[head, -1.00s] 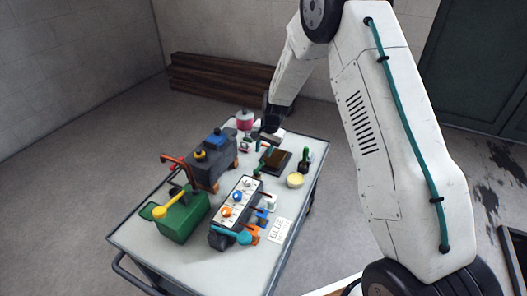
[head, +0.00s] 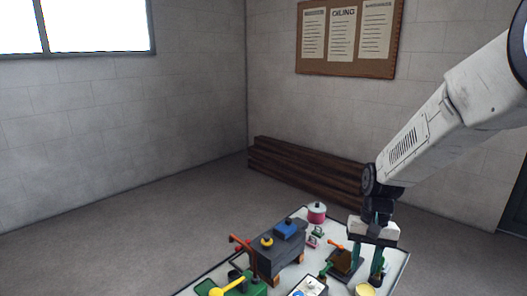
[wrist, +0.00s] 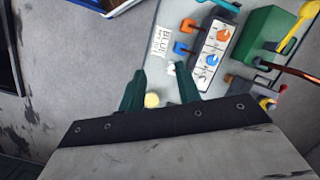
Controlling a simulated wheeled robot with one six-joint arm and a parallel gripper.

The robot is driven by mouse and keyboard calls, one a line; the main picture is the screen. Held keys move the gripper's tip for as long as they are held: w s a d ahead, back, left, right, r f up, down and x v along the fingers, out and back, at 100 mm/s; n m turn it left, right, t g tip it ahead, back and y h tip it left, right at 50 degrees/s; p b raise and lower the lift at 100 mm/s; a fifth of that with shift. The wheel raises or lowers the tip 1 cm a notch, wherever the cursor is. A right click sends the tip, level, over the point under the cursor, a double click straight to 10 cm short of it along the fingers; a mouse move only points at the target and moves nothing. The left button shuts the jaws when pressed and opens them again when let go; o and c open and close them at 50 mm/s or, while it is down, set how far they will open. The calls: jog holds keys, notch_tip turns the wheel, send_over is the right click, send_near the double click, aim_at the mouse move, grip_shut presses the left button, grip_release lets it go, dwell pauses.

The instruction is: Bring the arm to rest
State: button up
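My arm reaches in from the right side of the head view, with its white links sloping down to the wrist. My gripper (head: 364,268) points down over the right part of the cart top (head: 394,262). Its two teal fingers are apart, and nothing shows between them. In the wrist view the fingers of my gripper (wrist: 160,70) are also spread, with a pale yellow round thing (wrist: 152,100) seen beyond and between them. The gripper hides part of a dark tray in the head view.
The cart carries a dark engine model (head: 280,258), a green box (wrist: 268,36), a knob panel (wrist: 211,55), a pink-and-white pot (head: 317,213) and a white card (wrist: 161,42). Dark beams (head: 305,170) lie along the back wall under a notice board (head: 347,37). Floor at left is clear.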

jog(key=s+r+n+t, duration=0.1)
jog(key=s+r, duration=0.7)
jog(key=s, duration=0.4)
jog(key=s+d+r+n+t+h, duration=0.1)
jog(key=s+r+t, duration=0.1)
jog(key=s+r, duration=0.6)
jog(key=shift+s+d+n+t, duration=0.3)
jog(key=shift+s+n, duration=0.1)
jog(key=shift+s, duration=1.6)
